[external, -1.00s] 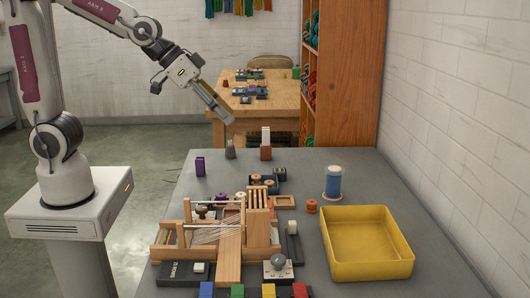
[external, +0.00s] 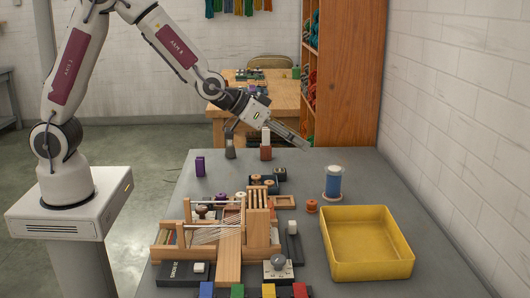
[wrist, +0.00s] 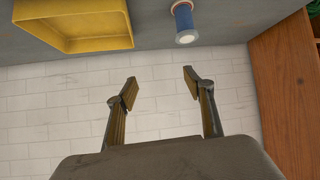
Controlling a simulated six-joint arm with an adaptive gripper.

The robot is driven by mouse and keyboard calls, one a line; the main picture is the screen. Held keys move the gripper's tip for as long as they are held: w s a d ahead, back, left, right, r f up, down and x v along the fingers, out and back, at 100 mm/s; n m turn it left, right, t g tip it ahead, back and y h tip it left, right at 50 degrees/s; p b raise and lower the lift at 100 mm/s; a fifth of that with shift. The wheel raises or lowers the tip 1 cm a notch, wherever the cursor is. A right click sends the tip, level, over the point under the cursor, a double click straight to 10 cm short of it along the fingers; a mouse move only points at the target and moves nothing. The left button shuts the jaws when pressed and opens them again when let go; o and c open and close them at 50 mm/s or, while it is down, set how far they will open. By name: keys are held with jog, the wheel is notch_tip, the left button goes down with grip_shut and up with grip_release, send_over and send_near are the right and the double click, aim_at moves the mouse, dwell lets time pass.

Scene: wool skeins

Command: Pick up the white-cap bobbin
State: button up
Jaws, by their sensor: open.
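The white-cap bobbin, wound in blue with a pale top (external: 333,183), stands upright on the grey table, behind the yellow tray. It also shows in the wrist view (wrist: 184,20) at the top edge, right of centre, beyond my fingers. My gripper (external: 302,141) is above the far part of the table, behind and left of the bobbin and apart from it. In the wrist view my gripper (wrist: 160,84) has its two fingers spread, with only white brick wall seen between them.
The yellow tray (external: 330,258) stands empty at the right. A wooden loom (external: 229,255) fills the middle left. A small orange spool (external: 312,206) sits just left of the bobbin. A brown block with a white top (external: 265,152) stands near the far edge. The brick wall runs along the right.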

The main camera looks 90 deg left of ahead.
jog(key=w+a+f+t+y, duration=0.1)
jog(key=w+a+f, duration=0.2)
jog(key=w+f, duration=0.3)
jog(key=n+t+y, duration=0.1)
jog(key=y, duration=0.1)
send_near(336, 181)
jog(key=w+a+f, duration=0.1)
jog(key=w+a, duration=0.1)
jog(key=shift+w+a+f, duration=0.25)
jog(key=shift+w+f, duration=0.15)
jog(key=shift+x, duration=1.3)
jog(key=shift+f, duration=0.1)
jog(key=shift+w+a+f, duration=0.3)
jog(key=shift+w+a, duration=0.15)
jog(key=shift+w, duration=0.15)
jog(key=shift+w+a+f, duration=0.3)
jog(key=shift+w+a, duration=0.15)
jog(key=shift+w, duration=0.2)
jog(key=shift+x, duration=1)
